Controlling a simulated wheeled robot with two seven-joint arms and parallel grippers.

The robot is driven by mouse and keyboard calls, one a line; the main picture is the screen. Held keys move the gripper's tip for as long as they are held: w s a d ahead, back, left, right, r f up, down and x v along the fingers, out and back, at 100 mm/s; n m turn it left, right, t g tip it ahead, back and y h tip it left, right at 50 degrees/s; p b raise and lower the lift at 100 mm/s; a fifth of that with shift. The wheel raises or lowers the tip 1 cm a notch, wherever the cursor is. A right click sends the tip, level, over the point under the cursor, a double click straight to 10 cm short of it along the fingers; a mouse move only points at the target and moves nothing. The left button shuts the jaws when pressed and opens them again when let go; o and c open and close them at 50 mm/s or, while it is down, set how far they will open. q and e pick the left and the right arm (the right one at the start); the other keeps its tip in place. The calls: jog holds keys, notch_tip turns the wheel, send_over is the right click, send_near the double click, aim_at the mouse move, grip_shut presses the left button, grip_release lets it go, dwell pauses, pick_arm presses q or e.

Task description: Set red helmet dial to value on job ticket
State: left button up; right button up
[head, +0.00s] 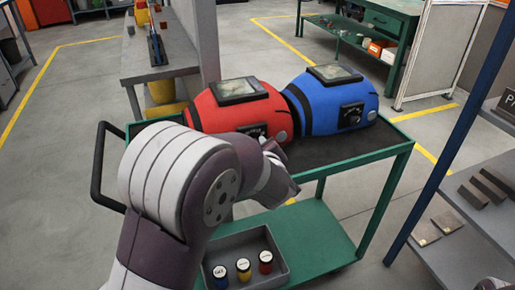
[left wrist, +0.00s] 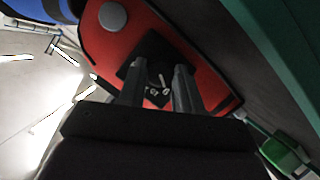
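The red helmet (head: 208,117) lies on the cart's dark top in the head view, its lower front hidden behind my left arm. Its black dial panel (head: 252,130) is partly visible. The left wrist view shows the red helmet (left wrist: 112,42) close up, with the dial (left wrist: 152,72) and white marks on a black panel. My left gripper (left wrist: 157,78) is open, its two fingers apart and pointing at the dial panel. Whether they touch the dial I cannot tell; the setting is unreadable. I cannot make out a job ticket. My right gripper is not in view.
A blue helmet (head: 322,100) with its own dial panel sits right beside the red one. The green cart (head: 376,178) has a lower shelf with a grey tray (head: 284,280) holding three labelled containers. A shelf rack (head: 480,225) stands at right; a grey bench (head: 140,66) stands behind left.

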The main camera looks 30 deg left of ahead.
pick_arm(q)
jog(key=o, duration=0.4)
jog(key=shift+c, duration=0.2)
jog(key=p+v, duration=0.4)
jog(key=v, duration=0.8)
jog(key=shift+s+r, duration=0.15)
jog(key=shift+s, duration=0.2)
jog(key=shift+d, duration=0.15)
